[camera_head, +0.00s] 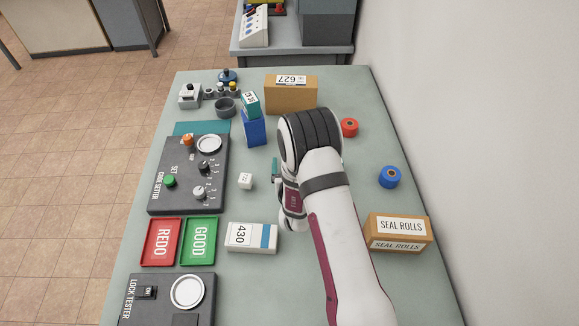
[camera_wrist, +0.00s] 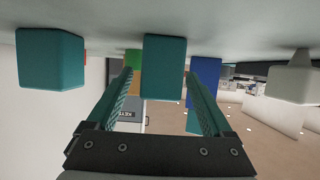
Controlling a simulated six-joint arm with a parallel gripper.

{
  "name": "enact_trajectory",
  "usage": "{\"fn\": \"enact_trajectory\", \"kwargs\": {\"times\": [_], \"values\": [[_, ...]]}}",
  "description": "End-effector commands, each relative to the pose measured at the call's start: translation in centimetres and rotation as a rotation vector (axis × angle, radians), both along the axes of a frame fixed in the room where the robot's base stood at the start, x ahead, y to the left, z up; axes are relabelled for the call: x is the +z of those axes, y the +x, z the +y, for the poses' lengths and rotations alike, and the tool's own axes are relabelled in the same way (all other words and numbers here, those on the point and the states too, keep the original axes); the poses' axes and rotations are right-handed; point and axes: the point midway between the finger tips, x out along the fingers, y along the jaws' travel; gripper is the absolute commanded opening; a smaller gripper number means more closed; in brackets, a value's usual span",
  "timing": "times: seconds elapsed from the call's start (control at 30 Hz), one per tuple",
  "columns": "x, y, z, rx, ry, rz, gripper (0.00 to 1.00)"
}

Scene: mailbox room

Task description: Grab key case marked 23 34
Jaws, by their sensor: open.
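A teal case (camera_head: 251,104) with a black-and-white label stands on a blue box (camera_head: 255,128); its numbers are too small to read surely. In the wrist view, which looks upside down, a plain teal block (camera_wrist: 163,68) shows between my open gripper's (camera_wrist: 160,75) two teal fingertips, apart from both. Another teal block (camera_wrist: 50,58) is at the left. A blue box (camera_wrist: 205,80) is behind to the right. No marks show on these blocks. In the head view my arm hides most of my gripper (camera_head: 277,170) and the table behind it.
A white 430 box (camera_head: 251,238), the red REDO tray (camera_head: 160,242) and the green GOOD tray (camera_head: 198,242) are nearer. A cardboard 627 box (camera_head: 291,98) stands behind; red (camera_head: 349,127) and blue (camera_head: 390,177) rolls lie right.

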Motion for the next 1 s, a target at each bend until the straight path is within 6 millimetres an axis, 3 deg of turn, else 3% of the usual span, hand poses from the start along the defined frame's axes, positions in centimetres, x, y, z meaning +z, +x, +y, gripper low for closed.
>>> {"fn": "enact_trajectory", "kwargs": {"times": [0.07, 0.53, 0.83, 1.0], "values": [[0.0, 0.0, 0.0, 0.0, 0.0, 0.0, 0.83], [0.0, 0.0, 0.0, 0.0, 0.0, 0.0, 0.0], [0.2, 0.0, 0.0, 0.0, 0.0, -0.001, 0.0], [2.0, 0.0, 0.0, -0.002, 0.001, -0.003, 0.0]]}}
